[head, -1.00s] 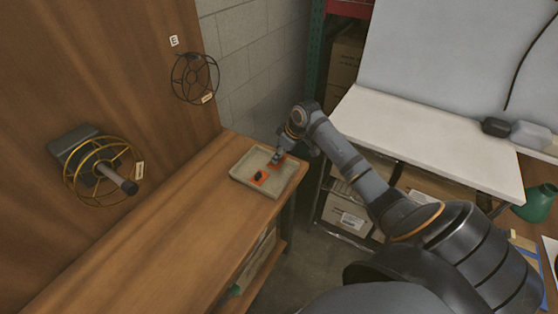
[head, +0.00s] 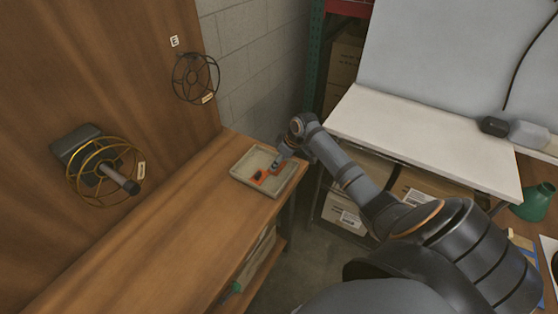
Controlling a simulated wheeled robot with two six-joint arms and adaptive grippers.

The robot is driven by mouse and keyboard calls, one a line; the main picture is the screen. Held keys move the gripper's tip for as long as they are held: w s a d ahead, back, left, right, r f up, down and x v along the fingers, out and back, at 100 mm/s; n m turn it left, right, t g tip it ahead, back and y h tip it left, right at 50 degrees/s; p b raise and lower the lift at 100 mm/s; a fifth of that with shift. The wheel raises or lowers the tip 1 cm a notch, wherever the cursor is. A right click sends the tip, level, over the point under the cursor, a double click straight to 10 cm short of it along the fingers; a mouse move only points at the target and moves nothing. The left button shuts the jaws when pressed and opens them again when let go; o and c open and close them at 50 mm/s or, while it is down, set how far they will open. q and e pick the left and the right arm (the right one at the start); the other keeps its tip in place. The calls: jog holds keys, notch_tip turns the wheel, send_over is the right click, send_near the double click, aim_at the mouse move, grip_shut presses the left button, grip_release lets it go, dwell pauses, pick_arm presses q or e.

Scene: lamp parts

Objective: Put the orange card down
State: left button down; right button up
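My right gripper (head: 276,164) reaches in from the right, low over the grey tray (head: 244,182) on the wooden bench. It appears shut on an orange card (head: 274,171), which shows as a small orange patch at the fingertips. Whether the card touches the tray floor is too small to tell. A second orange piece with a dark thing on it (head: 259,176) lies in the tray just left of the gripper. My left gripper is not in view.
Wire lamp frames hang on the wooden panel: a brass one (head: 103,172) and a black one (head: 195,78). A white table (head: 430,140) stands at right behind my arm. The wooden bench (head: 170,232) left of the tray is clear.

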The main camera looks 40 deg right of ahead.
jog(key=shift+r, duration=0.1)
jog(key=b+v, duration=0.1)
jog(key=v, duration=1.1)
